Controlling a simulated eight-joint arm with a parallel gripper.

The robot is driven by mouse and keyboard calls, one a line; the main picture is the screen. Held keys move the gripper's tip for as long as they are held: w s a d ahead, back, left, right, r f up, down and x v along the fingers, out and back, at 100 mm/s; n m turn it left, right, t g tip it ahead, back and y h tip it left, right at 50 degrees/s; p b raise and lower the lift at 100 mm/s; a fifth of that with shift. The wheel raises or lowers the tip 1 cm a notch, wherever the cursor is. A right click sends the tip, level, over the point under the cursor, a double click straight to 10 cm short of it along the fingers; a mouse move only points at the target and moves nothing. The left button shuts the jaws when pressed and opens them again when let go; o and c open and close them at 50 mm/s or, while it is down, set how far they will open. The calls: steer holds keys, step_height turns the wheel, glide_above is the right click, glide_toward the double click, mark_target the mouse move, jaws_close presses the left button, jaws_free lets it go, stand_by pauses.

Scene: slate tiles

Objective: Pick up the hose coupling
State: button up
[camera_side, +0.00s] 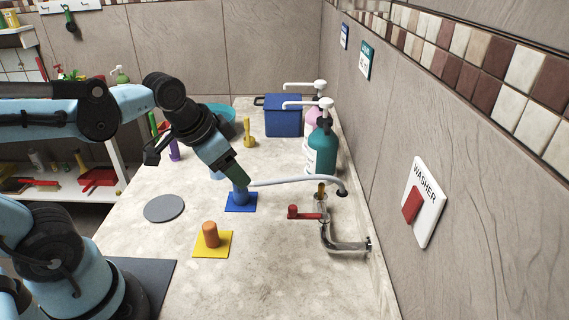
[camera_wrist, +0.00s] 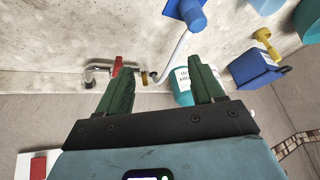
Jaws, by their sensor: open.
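A blue cylinder (camera_side: 240,196) stands on a square blue plate (camera_side: 231,208) on the counter. A pale hose (camera_side: 295,181) meets it near its top, so it appears to be the hose coupling. It also shows at the top edge of the wrist view (camera_wrist: 196,19), beyond my fingertips and not between them. My gripper (camera_side: 238,177) has green fingers and points down at the cylinder's top in the side view, hiding part of it. In the wrist view my gripper (camera_wrist: 162,62) is open with nothing between the fingers. Whether a finger touches the cylinder is unclear.
An orange peg (camera_side: 210,235) stands on a yellow plate (camera_side: 226,249) in front. A metal tap pipe (camera_side: 345,246) with a red lever (camera_side: 308,216) is at right. A teal bottle (camera_side: 322,153) and blue bin (camera_side: 283,120) stand behind. A grey disc (camera_side: 164,208) lies left.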

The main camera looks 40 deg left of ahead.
mark_target(241, 191)
steer(key=w+a+m+g, duration=0.1)
steer(key=w+a+m, duration=0.1)
steer(key=m, duration=0.1)
steer(key=w+a+f+m+g, duration=0.1)
steer(key=w+a+m+g, duration=0.1)
steer(key=m, duration=0.1)
steer(key=w+a+m+g, duration=0.2)
steer(key=m, duration=0.1)
steer(key=shift+a+f, duration=0.25)
steer(key=shift+f, duration=0.1)
steer(key=shift+w+a+f+m+g, duration=0.15)
steer(key=shift+a+f+m+g, duration=0.2)
steer(key=shift+m, duration=0.25)
steer(key=shift+w+d+f, duration=0.1)
steer(key=shift+w+f, duration=0.05)
steer(key=shift+f, duration=5.8)
steer(key=c, duration=1.1)
